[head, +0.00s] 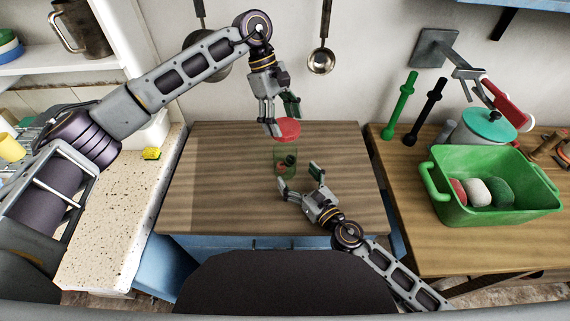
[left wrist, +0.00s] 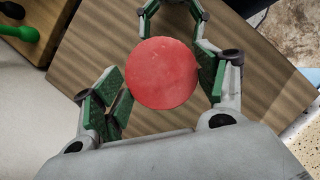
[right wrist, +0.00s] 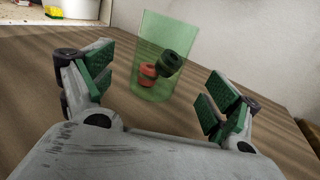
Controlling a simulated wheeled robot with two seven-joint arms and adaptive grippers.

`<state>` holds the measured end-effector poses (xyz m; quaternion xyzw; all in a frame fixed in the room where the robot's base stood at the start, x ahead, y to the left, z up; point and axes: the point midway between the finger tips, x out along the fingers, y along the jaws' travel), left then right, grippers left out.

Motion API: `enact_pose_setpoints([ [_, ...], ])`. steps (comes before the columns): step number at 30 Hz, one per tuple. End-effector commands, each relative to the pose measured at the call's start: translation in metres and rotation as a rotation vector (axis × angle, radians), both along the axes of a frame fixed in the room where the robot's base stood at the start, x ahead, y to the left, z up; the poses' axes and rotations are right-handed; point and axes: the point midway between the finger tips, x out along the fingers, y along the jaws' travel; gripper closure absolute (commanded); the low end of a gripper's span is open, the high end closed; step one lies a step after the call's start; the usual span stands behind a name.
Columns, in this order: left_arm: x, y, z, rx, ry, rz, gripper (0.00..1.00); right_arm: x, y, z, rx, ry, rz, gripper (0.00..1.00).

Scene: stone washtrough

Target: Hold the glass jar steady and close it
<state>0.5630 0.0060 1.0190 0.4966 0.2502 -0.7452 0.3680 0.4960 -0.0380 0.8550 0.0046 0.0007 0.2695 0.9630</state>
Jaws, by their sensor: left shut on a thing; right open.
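The glass jar (head: 286,160) is clear green and stands upright on the wooden table. In the right wrist view the jar (right wrist: 152,85) has an open rim and holds small red and dark round pieces. My left gripper (head: 282,116) is shut on the round red lid (head: 287,130), held above the jar; in the left wrist view the lid (left wrist: 162,73) hides the jar. My right gripper (head: 301,180) is open on the near side of the jar, its fingers pointing towards it without visible contact. The jar is between and beyond its fingertips.
The wooden table (head: 220,180) is otherwise clear. On the right counter stand a green basin (head: 460,215) with several stones and a pot with a teal lid (head: 489,124). A ladle (head: 321,60) hangs on the wall. A yellow sponge (head: 152,153) lies on the left counter.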

Motion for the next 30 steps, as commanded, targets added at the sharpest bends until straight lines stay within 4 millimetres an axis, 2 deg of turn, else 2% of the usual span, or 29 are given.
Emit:
enact_pose_setpoints([
  [30, 0.0, 0.0, 0.0, 0.0, 0.0, 0.0, 0.38, 0.053, 0.032, 0.0, -0.001, 0.0, -0.001, 0.11],
])
